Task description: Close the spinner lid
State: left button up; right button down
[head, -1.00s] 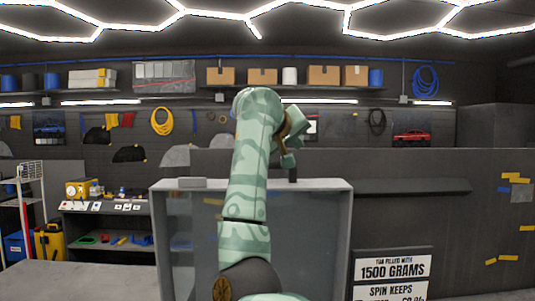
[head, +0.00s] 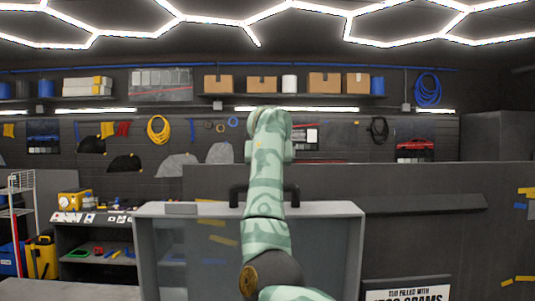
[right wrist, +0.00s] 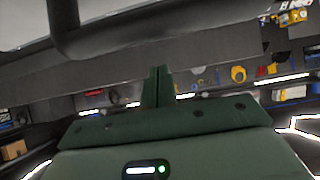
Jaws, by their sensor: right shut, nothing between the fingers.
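A grey framed, box-like unit (head: 335,240) stands in front of me in the head view, with a see-through or glossy front. A dark handle (head: 236,196) rises from its top edge, partly hidden behind my green patterned arm. I cannot tell for certain whether this framed part is the spinner lid or how far it is open. In the right wrist view, my right gripper (right wrist: 157,86) is shut and empty, its fingertips just below a dark curved handle bar (right wrist: 64,25) and apart from it. My right gripper is hidden in the head view. My left gripper is not in view.
A wide dark panel (head: 430,240) stands right of the unit, with a sign (head: 408,294) low before it. A workbench (head: 95,233) with tools and a yellow case (head: 43,255) are at the left. Shelved boxes (head: 325,83) line the back wall.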

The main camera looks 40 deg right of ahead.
jog(key=shift+s+a+f, duration=0.45)
jog(key=shift+s+a, duration=0.15)
jog(key=shift+a, duration=0.05)
jog(key=shift+s+a+f, duration=0.4)
jog(key=shift+s+a, duration=0.15)
jog(key=shift+a, duration=0.05)
jog(key=shift+d+f, duration=0.1)
jog(key=shift+d, duration=0.05)
